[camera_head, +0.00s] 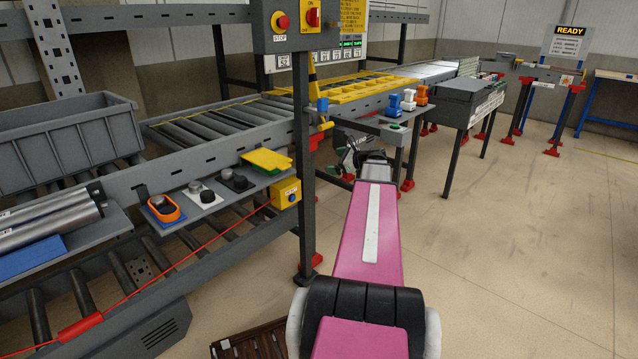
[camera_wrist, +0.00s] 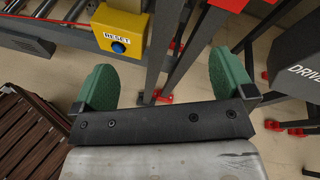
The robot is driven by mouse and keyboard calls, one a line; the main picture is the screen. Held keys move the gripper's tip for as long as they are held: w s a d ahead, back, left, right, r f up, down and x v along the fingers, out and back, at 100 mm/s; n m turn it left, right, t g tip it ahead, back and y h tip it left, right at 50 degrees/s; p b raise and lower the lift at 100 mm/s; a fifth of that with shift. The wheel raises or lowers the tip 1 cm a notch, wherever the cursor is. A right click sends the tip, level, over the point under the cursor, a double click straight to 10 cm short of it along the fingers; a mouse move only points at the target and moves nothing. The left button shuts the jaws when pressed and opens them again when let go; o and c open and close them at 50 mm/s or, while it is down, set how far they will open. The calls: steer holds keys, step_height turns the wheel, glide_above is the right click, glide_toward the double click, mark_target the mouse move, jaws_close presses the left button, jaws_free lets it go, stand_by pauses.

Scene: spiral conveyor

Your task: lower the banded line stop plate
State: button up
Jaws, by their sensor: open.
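A narrow yellow-and-black banded piece (camera_head: 313,80) stands upright beside the dark post under the control box, at the edge of the conveyor. It may be the stop plate; its lower part is hard to make out. A blue-capped part and a yellow handle (camera_head: 325,126) sit just below it. My gripper (camera_head: 352,152) is beyond the post, lower and to the right of the banded piece, apart from it. In the wrist view its two green fingers (camera_wrist: 163,72) are wide apart with nothing between them. The banded piece does not show clearly in the wrist view.
A yellow box with a blue reset button (camera_wrist: 118,46) is near my left finger; it also shows in the head view (camera_head: 286,193). The control box (camera_head: 297,22) carries red buttons. A brown slatted crate (camera_wrist: 30,130) is low at left. Open floor (camera_head: 520,220) lies right.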

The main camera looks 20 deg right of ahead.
steer(key=s+a+f+n+g, duration=0.1)
steer(key=a+f+n+g, duration=0.2)
steer(key=a, duration=0.6)
step_height(320, 180, down, 3)
steer(key=shift+s+r+n, duration=0.1)
steer(key=shift+s+n, duration=0.05)
steer(key=shift+n, duration=0.65)
